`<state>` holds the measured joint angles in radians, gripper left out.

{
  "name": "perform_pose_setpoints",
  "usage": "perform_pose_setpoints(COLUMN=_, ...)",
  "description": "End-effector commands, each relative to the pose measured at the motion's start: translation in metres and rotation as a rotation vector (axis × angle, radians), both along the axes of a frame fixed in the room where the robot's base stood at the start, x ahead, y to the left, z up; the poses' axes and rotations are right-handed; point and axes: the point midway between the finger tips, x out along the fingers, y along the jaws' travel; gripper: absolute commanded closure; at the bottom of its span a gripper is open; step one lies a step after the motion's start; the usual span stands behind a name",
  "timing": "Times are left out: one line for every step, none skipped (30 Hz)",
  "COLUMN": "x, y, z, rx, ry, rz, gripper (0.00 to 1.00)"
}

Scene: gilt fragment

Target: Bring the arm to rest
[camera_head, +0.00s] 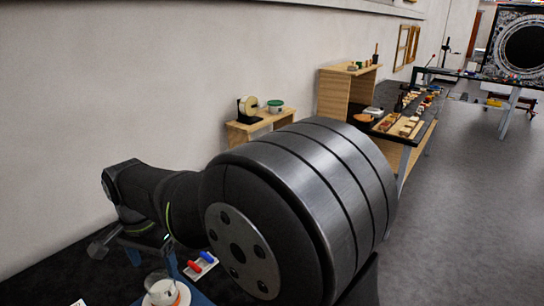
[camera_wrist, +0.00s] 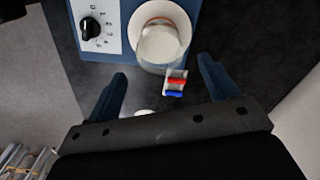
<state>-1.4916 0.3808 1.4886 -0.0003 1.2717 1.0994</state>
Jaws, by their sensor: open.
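My arm (camera_head: 300,205) fills the middle of the head view, with its dark link reaching back to the left. My gripper (camera_wrist: 162,68) shows in the wrist view with its two blue fingers wide apart and nothing between them touching either finger. Beyond the fingertips is a blue device with a black dial (camera_wrist: 90,28) on a white panel. A clear glass vessel (camera_wrist: 160,45) stands on its round white top; it also shows in the head view (camera_head: 162,290).
A small white holder with a red and a blue piece (camera_wrist: 176,84) lies beside the device; it also shows in the head view (camera_head: 200,266). A wooden side table (camera_head: 262,124) stands by the wall. A long dark bench (camera_head: 425,125) with small items is farther right. Grey floor (camera_head: 470,210) is clear.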

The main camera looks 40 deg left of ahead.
Motion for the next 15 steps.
perform_pose_setpoints(x=0.000, y=-0.001, z=-0.010, rx=-0.005, ry=0.000, rz=0.000, gripper=0.21)
perform_pose_setpoints(x=0.000, y=-0.001, z=-0.016, rx=-0.004, ry=0.000, rz=0.000, gripper=0.21)
perform_pose_setpoints(x=0.000, y=-0.001, z=-0.024, rx=-0.004, ry=0.000, rz=0.000, gripper=0.21)
perform_pose_setpoints(x=0.000, y=-0.001, z=-0.031, rx=-0.006, ry=0.001, rz=0.000, gripper=0.21)
perform_pose_setpoints(x=0.000, y=-0.001, z=-0.037, rx=-0.006, ry=0.001, rz=0.000, gripper=0.21)
perform_pose_setpoints(x=0.000, y=-0.001, z=-0.044, rx=-0.004, ry=0.000, rz=0.000, gripper=0.21)
perform_pose_setpoints(x=0.000, y=-0.001, z=-0.050, rx=-0.004, ry=0.000, rz=0.000, gripper=0.21)
perform_pose_setpoints(x=0.000, y=-0.001, z=-0.057, rx=-0.006, ry=0.001, rz=0.000, gripper=0.21)
perform_pose_setpoints(x=0.000, y=-0.001, z=-0.065, rx=-0.006, ry=0.001, rz=0.000, gripper=0.21)
perform_pose_setpoints(x=0.000, y=-0.001, z=-0.071, rx=-0.004, ry=0.000, rz=0.000, gripper=0.21)
perform_pose_setpoints(x=0.000, y=-0.001, z=-0.077, rx=-0.004, ry=0.000, rz=0.000, gripper=0.21)
perform_pose_setpoints(x=0.000, y=-0.001, z=-0.085, rx=-0.006, ry=0.001, rz=0.000, gripper=0.21)
perform_pose_setpoints(x=0.000, y=-0.001, z=-0.091, rx=-0.006, ry=0.001, rz=0.000, gripper=0.21)
perform_pose_setpoints(x=0.000, y=-0.001, z=-0.096, rx=-0.004, ry=0.000, rz=0.000, gripper=0.21)
perform_pose_setpoints(x=0.000, y=-0.001, z=-0.103, rx=-0.004, ry=0.000, rz=0.000, gripper=0.21)
